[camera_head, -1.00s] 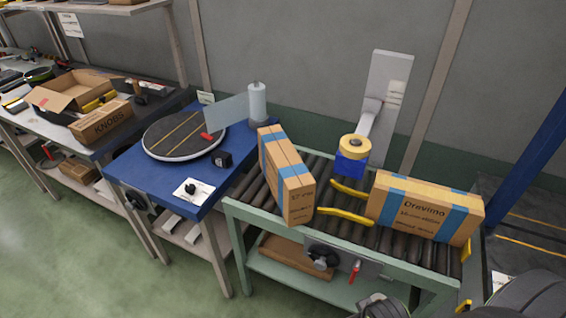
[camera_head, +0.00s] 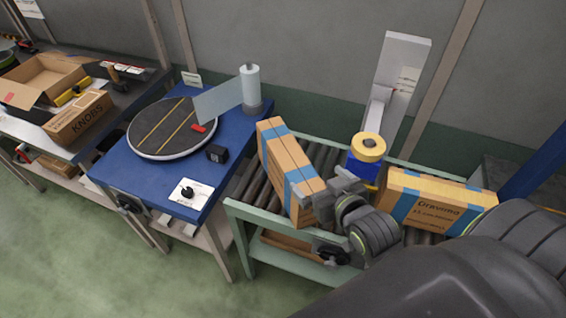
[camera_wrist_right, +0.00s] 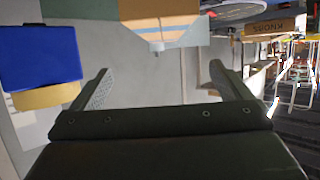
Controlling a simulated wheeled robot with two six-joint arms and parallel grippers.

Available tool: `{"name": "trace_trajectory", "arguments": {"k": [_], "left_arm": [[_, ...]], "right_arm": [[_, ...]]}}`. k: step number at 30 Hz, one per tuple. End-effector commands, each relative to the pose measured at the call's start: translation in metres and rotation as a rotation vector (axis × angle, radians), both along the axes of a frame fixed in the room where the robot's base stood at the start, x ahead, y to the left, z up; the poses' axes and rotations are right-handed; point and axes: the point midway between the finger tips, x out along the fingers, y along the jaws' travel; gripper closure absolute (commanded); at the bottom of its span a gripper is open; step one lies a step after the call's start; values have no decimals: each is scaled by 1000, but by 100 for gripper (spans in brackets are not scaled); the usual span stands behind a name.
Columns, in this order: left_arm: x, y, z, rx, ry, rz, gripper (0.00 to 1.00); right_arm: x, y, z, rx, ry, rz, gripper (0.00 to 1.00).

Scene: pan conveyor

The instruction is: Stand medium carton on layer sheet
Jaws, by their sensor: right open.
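Two tan cartons with blue bands stand on the roller conveyor: one at its left end (camera_head: 285,160), narrow side towards me, and one at the right (camera_head: 440,199) with printed lettering. I cannot tell by size which is the medium one. My right gripper (camera_head: 326,192) is open and empty beside the left carton's near lower end; whether they touch is unclear. In the right wrist view its two fingers (camera_wrist_right: 158,88) are spread, with a tan carton (camera_wrist_right: 160,22) beyond them. I cannot make out a layer sheet. My left gripper is not in view.
A yellow-topped blue object (camera_head: 368,150) stands behind my right gripper, between the cartons. A blue table (camera_head: 127,172) to the left bears a round dark turntable (camera_head: 150,140), a roll on a post (camera_head: 250,88) and a small black box (camera_head: 216,153).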

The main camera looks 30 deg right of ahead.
Motion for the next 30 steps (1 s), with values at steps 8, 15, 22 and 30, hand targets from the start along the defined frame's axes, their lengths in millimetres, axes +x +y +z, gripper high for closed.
{"name": "trace_trajectory", "arguments": {"k": [8,15,22,30], "left_arm": [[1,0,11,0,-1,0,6],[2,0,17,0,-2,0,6],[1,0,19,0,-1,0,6],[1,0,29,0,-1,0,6]], "right_arm": [[47,-3,-17,0,0,1,2],[81,-6,-32,-1,2,0,2],[97,-7,-40,0,2,0,2],[117,-5,-43,1,3,0,2]]}}
